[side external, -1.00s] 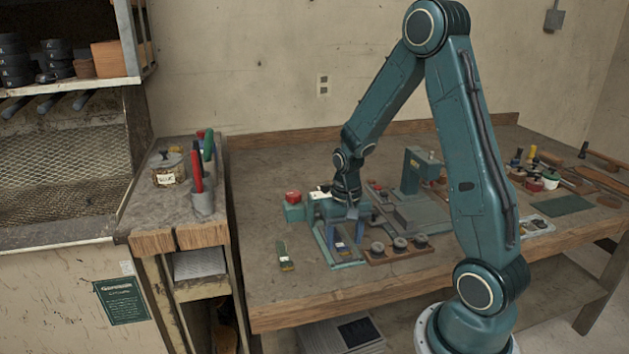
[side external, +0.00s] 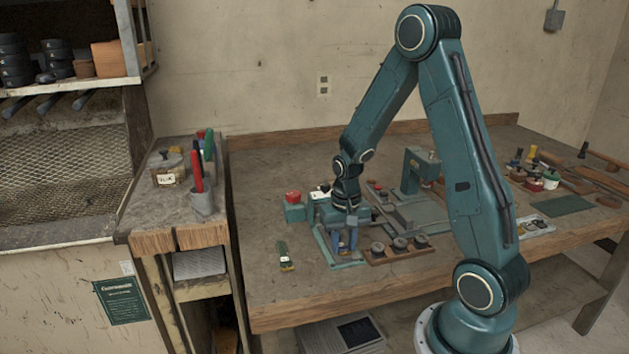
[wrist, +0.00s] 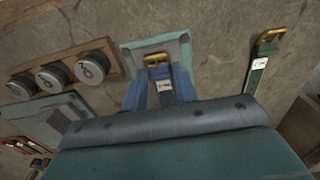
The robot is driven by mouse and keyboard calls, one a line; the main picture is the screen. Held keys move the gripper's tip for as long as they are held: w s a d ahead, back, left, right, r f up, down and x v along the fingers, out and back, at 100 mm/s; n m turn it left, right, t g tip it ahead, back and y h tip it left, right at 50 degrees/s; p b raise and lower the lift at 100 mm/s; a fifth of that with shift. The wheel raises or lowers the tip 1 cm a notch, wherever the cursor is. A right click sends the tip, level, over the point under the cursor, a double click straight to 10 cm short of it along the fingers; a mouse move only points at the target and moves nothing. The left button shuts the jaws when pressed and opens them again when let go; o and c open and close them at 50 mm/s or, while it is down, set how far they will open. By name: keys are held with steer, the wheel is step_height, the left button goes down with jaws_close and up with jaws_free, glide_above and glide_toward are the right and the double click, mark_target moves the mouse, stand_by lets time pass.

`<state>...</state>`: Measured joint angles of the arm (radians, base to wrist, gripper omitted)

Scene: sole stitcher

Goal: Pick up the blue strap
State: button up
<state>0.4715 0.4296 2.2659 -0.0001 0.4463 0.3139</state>
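The blue strap (wrist: 165,91) is dark blue with a yellow buckle (wrist: 158,59) and a white label. It lies over a pale teal plate (wrist: 181,47) on the bench. My gripper (wrist: 160,90) has a blue finger along each side of the strap, and the fingers appear closed against it. In the side external view my gripper (side external: 344,243) points down at the plate, its fingers hiding most of the strap. The strap's far end is hidden behind the gripper body in the wrist view.
A green strap (side external: 285,257) lies on the bench to the left, also seen in the wrist view (wrist: 258,69). A wooden block with round dials (side external: 399,246) stands close on the right. A teal machine (side external: 417,170) stands behind. The bench front is clear.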

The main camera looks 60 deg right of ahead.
mark_target(343, 246)
steer(key=shift+r, duration=0.15)
steer(key=shift+c, duration=0.5)
steer(key=shift+r, duration=0.8)
step_height(343, 246, up, 18)
